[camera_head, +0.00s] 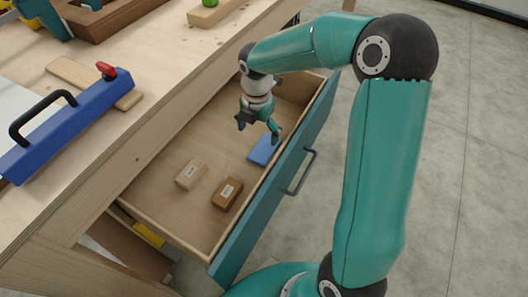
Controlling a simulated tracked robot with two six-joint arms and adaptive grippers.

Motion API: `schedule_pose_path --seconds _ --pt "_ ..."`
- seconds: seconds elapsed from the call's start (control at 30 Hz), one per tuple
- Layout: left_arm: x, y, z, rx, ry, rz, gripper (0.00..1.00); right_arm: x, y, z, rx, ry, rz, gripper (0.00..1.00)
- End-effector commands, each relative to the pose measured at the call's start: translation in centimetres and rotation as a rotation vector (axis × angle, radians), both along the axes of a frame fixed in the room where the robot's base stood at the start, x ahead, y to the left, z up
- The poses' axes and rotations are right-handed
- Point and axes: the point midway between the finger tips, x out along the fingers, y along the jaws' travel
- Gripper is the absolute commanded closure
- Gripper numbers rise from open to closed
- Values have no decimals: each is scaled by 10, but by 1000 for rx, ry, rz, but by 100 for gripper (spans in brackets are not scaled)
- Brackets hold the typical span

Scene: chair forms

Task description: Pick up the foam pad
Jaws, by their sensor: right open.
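A flat blue block, which looks like the foam pad (262,151), lies on the floor of the open drawer, near its teal front panel. My right gripper (258,131) is over the drawer, pointing down, with its fingers apart and nothing between them. It is just above and slightly left of the blue pad in the picture. One fingertip overlaps the pad's upper edge in view; I cannot tell whether it touches. My left gripper is not in view.
The drawer (165,212) also holds a light tan block (191,174) and a brown block (227,194), both labelled. Its teal front has a handle (301,171).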

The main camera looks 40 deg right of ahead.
Motion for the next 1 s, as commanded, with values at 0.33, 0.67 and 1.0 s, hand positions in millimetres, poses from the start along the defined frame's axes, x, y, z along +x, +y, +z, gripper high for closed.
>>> schedule_pose_path --seconds 0.33,0.67,1.0 --pt "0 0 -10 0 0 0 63 -1 -2 -32 -1 -1 -2 8" --pt "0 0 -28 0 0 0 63 -8 -5 -74 -1 2 -2 8" --pt "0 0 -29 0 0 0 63 -8 -5 -80 -1 -1 -3 12"
